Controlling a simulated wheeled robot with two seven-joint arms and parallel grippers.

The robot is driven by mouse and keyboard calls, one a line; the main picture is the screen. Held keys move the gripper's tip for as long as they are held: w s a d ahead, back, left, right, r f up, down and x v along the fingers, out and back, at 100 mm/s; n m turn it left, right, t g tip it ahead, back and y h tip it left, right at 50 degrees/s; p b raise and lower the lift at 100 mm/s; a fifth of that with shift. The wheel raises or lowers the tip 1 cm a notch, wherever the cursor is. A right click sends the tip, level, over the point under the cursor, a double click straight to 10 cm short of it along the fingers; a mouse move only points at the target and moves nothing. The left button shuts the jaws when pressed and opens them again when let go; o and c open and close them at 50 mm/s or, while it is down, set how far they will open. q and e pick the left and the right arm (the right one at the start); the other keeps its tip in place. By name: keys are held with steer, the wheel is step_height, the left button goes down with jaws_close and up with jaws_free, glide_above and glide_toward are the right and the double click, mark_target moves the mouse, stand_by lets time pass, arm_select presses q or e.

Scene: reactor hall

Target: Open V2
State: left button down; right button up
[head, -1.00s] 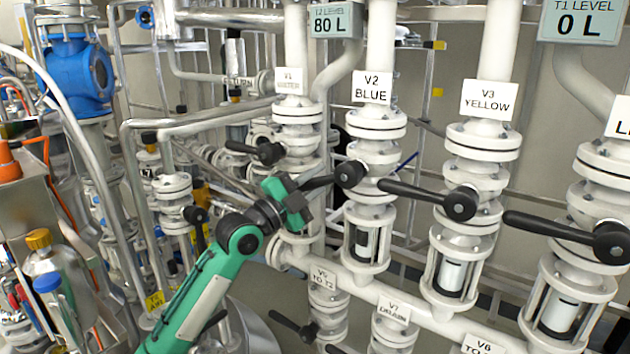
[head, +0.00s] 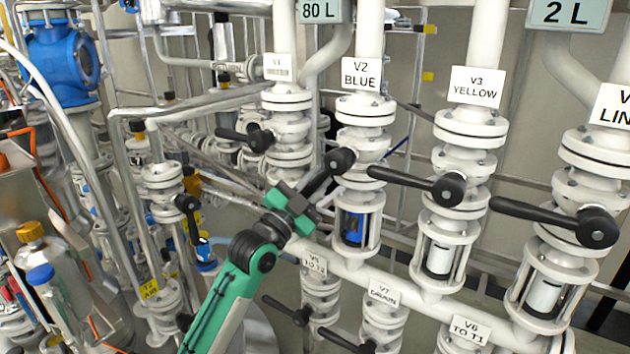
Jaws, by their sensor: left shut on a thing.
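The V2 valve stands on the pipe under the sign "V2 BLUE" (head: 361,75). Its black lever handle (head: 322,180) slants down and to the left from the pivot. My left gripper (head: 300,203), green and dark grey, is shut on the handle near its outer end and hides that end. The sight glass (head: 352,228) below V2 shows blue inside. The T1 level display (head: 568,12) reads 2 L. My right gripper is not in view.
The V1 handle (head: 243,138) is just behind and left of V2. The V3 handle (head: 418,184) points left toward V2, close by. Signs mark V5 (head: 314,264), V7 (head: 383,291) and V6 below. Bottles (head: 45,265) stand at the left.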

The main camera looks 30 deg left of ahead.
arm_select(q)
steer(key=shift+f, duration=0.15)
steer(key=c, duration=1.3)
jaws_free()
steer(key=b+v, duration=0.4)
steer(key=v, duration=0.9)
steer(key=shift+s+b, duration=0.35)
steer(key=shift+b, duration=0.05)
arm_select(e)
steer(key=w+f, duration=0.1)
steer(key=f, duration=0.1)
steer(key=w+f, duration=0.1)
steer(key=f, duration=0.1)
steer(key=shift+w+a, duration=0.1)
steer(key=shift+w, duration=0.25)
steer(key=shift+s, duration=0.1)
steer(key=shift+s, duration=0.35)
